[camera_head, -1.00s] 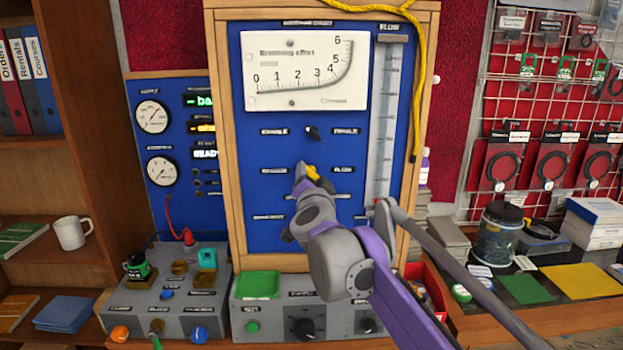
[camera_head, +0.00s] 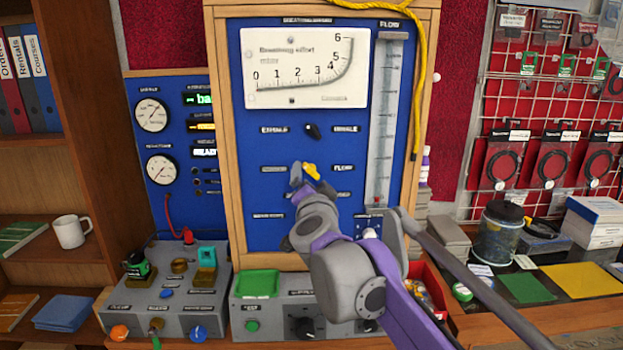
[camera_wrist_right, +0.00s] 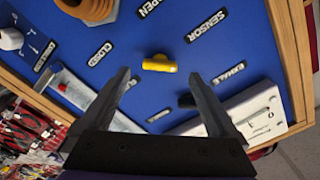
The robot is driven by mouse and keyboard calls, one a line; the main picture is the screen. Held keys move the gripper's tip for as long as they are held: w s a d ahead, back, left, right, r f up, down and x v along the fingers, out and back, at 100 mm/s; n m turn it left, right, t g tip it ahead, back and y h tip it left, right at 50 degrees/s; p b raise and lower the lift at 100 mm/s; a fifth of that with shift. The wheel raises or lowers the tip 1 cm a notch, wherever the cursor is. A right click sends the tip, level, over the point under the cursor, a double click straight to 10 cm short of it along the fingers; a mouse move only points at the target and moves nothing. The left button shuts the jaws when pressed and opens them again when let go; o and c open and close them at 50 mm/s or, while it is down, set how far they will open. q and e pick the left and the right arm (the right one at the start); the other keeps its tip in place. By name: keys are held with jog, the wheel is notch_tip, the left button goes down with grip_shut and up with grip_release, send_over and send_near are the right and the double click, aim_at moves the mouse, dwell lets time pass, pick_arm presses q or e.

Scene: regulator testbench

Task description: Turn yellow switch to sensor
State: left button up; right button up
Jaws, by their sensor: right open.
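The yellow switch (camera_head: 311,171) is on the blue panel (camera_head: 285,220), at the tip of my right gripper (camera_head: 303,178) in the head view. In the right wrist view the yellow switch (camera_wrist_right: 159,64) stands just beyond and between the two fingertips of my right gripper (camera_wrist_right: 158,78). Those fingers are open and spread to either side, with a gap to the switch. The SENSOR label (camera_wrist_right: 206,27) lies up and right of the switch; the labels OPEN (camera_wrist_right: 149,8) and CLOSED (camera_wrist_right: 99,54) are also on the panel. My left gripper is not in view.
A black knob (camera_head: 312,131) sits above the yellow switch on the panel, below the white gauge (camera_head: 305,68). A wooden frame (camera_head: 233,190) borders the panel. A grey control box (camera_head: 268,322) with a green tray (camera_head: 258,284) stands below.

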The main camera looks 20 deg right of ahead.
jog(key=v, duration=0.7)
jog(key=shift+s+b, duration=0.2)
jog(key=shift+b, duration=0.1)
jog(key=shift+a, duration=0.1)
